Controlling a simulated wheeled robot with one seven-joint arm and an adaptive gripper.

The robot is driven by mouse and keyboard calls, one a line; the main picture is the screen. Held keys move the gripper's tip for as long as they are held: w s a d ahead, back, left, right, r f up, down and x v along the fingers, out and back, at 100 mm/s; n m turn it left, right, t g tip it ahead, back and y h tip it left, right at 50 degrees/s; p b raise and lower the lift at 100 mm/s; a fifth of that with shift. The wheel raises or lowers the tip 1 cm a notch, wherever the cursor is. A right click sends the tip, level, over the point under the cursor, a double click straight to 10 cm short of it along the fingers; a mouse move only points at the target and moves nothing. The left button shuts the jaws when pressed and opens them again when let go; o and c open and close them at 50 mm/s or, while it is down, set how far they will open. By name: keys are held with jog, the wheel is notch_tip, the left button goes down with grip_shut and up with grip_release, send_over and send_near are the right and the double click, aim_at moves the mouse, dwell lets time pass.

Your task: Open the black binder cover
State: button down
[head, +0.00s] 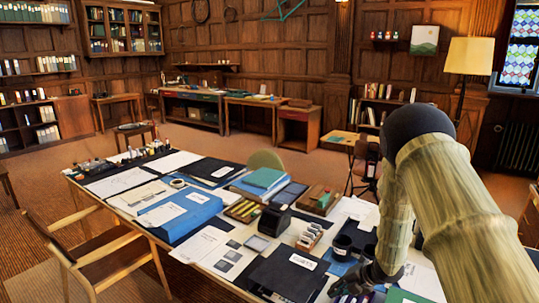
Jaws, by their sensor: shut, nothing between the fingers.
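A black binder (281,277) with a white label near its upper right lies flat, its cover closed, at the near edge of the table. A second flat black folder or binder (207,168) with a white label lies farther back on the table. My gripper (345,287) is low at the bottom of the view, just right of the nearer black binder. It is dark, small and partly cut off by the frame edge; it looks shut and empty. I cannot tell whether it touches the binder.
The long table (232,228) is crowded. A black box (274,221), a card rack (310,236) and dark cups (341,245) stand behind the nearer binder. A blue box file (180,212) lies to the left, and a wooden chair (105,255) stands at the table's left side.

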jog(key=shift+w+a, duration=0.15)
jog(key=shift+a, duration=0.1)
jog(key=shift+w+a, duration=0.4)
jog(key=shift+a, duration=0.2)
jog(key=shift+w+a, duration=0.35)
jog(key=shift+a, duration=0.2)
jog(key=shift+r, duration=0.1)
jog(key=shift+a+r+p, duration=0.1)
jog(key=shift+r+p, duration=1.25)
jog(key=shift+r, duration=0.75)
jog(key=shift+w+a+r+p, duration=0.15)
jog(key=shift+r+p, duration=0.45)
jog(key=shift+r, duration=0.4)
jog(key=shift+w+a+r+p, duration=0.1)
jog(key=shift+r+p, duration=0.5)
jog(key=shift+r, duration=0.35)
